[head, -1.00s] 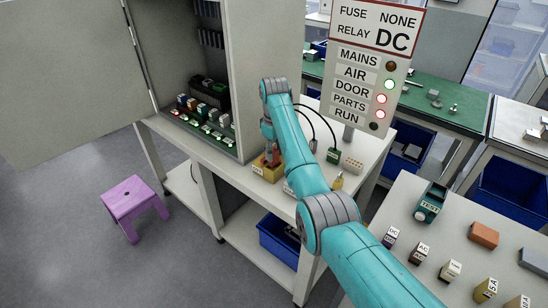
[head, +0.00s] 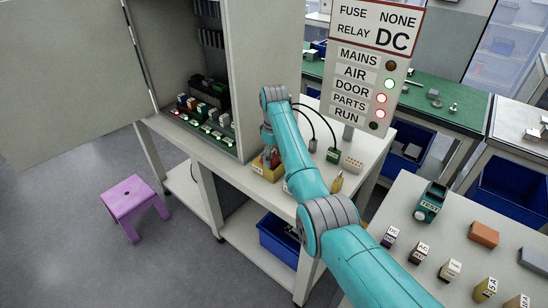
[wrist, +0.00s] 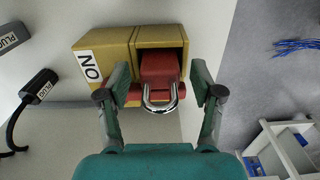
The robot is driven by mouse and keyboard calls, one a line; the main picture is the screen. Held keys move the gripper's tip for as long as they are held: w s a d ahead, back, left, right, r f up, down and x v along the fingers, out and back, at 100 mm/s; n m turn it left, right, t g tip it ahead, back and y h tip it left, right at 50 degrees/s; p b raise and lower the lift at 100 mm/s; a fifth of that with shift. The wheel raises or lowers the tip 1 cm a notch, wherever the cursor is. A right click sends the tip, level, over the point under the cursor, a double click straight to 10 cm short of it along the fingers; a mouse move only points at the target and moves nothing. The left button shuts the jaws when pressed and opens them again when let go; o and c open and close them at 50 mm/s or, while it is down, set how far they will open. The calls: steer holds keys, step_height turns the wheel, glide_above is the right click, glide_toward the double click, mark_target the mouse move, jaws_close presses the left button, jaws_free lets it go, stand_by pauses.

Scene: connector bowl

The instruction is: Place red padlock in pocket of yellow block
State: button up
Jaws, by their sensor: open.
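The yellow block (wrist: 104,56) has a white label reading NO and an open pocket on its right part. The red padlock (wrist: 160,70) is at this pocket, its red body within the pocket's outline and its silver shackle towards my wrist. How deep it sits I cannot tell. My gripper (wrist: 160,88) is open, one finger on each side of the padlock, with gaps between fingers and padlock body. In the head view the yellow block (head: 259,168) stands on the bench below my gripper (head: 268,155), and the padlock there is mostly hidden.
Plugs on black cables (wrist: 40,86) lie left of the block in the wrist view. The grey cabinet (head: 262,70) stands close behind the block on the bench. A sign panel (head: 362,85) stands to the right. A purple stool (head: 134,198) is on the floor.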

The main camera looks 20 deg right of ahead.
step_height(320, 180, up, 12)
stand_by(0.5)
